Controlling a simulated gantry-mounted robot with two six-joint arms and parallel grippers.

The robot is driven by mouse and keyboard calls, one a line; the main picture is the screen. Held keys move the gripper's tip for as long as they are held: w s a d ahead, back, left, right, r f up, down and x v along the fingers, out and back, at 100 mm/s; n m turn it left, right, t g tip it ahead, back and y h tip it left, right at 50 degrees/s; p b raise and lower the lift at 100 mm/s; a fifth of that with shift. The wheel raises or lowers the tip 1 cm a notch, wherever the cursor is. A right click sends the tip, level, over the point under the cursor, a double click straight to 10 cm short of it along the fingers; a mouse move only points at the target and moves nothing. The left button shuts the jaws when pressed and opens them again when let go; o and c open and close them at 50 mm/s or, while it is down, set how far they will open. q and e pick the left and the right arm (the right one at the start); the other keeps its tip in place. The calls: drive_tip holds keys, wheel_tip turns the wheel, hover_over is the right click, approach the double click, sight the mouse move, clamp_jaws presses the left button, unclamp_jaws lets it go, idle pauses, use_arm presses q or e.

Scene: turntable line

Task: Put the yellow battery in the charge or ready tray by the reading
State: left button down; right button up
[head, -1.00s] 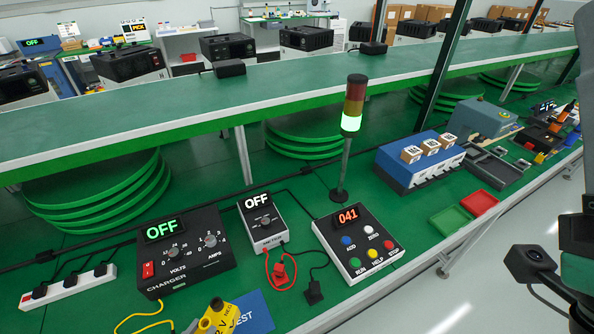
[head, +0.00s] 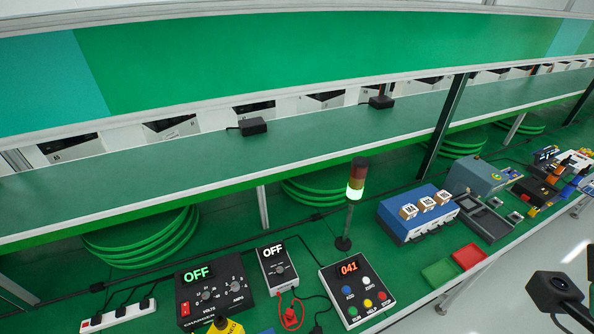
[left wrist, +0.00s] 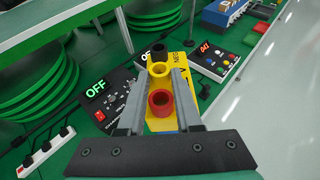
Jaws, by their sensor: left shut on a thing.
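The yellow battery (left wrist: 188,80) is between the two fingers of my left gripper (left wrist: 158,90) in the left wrist view. The gripper is shut on it. Red, yellow and black round posts stand on its top. In the head view only the battery's top (head: 226,326) shows at the bottom edge, in front of the charger. The meter (head: 277,268) reads OFF. A green tray (head: 440,273) and a red tray (head: 468,257) lie side by side at the right; no labels are readable on them.
The black charger (head: 211,288) reads OFF and stands beside the meter. A button box (head: 352,290) showing 041 and a lit green signal tower (head: 357,185) stand right of it. A power strip (head: 118,315) is at the left. A blue machine (head: 415,213) stands behind the trays.

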use_arm(q)
wheel_tip(320, 180, up, 14)
drive_tip(key=s+p, duration=0.1)
drive_tip(key=p, duration=1)
use_arm(e)
wheel_tip(320, 180, up, 14)
use_arm(q)
drive_tip(key=shift+s, duration=0.1)
